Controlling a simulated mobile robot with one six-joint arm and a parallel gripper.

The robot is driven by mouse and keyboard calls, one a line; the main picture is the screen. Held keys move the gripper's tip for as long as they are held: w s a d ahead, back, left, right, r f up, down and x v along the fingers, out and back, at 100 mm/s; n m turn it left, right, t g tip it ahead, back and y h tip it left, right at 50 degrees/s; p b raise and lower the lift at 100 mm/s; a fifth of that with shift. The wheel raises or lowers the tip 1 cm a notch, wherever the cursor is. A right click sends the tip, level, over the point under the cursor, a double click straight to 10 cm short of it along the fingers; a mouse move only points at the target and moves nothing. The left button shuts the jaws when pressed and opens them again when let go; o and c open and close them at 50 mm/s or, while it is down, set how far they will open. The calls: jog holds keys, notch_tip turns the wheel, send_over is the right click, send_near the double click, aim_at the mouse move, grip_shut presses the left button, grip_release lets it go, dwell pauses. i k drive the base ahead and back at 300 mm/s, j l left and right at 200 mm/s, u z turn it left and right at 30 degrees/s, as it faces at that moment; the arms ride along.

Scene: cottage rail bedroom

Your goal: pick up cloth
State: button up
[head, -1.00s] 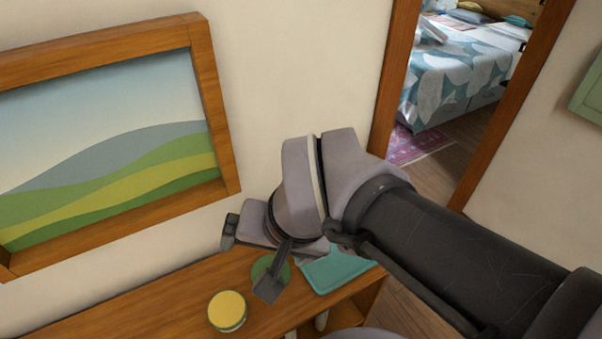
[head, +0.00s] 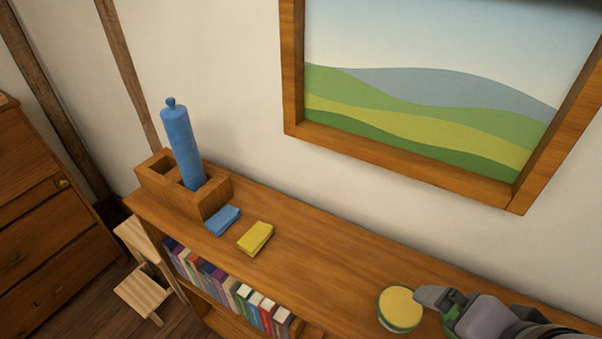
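Two small folded cloth-like pieces lie flat on top of the wooden bookshelf (head: 330,264) in the head view. One is a blue piece (head: 222,220), close to the wooden box. The other is a yellow piece (head: 255,238), just to its right. I cannot tell which is the cloth meant. My gripper (head: 440,309) is at the lower right, partly cut off by the frame edge. It is well to the right of both pieces, beside a round yellow-topped tin. Its fingers look apart, with nothing seen between them.
The yellow-topped tin (head: 400,309) stands on the shelf. A wooden box (head: 160,195) holds a tall blue cylinder (head: 182,145) at the left end. Books (head: 215,283) fill the shelf below. A picture frame (head: 400,164) hangs above. The shelf top between yellow piece and tin is clear.

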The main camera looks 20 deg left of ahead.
aim_at(253, 241)
jog(key=u, duration=1.65)
jog(key=k+l+z, duration=0.35)
jog(key=k+l, duration=0.25)
jog(key=l, duration=0.1)
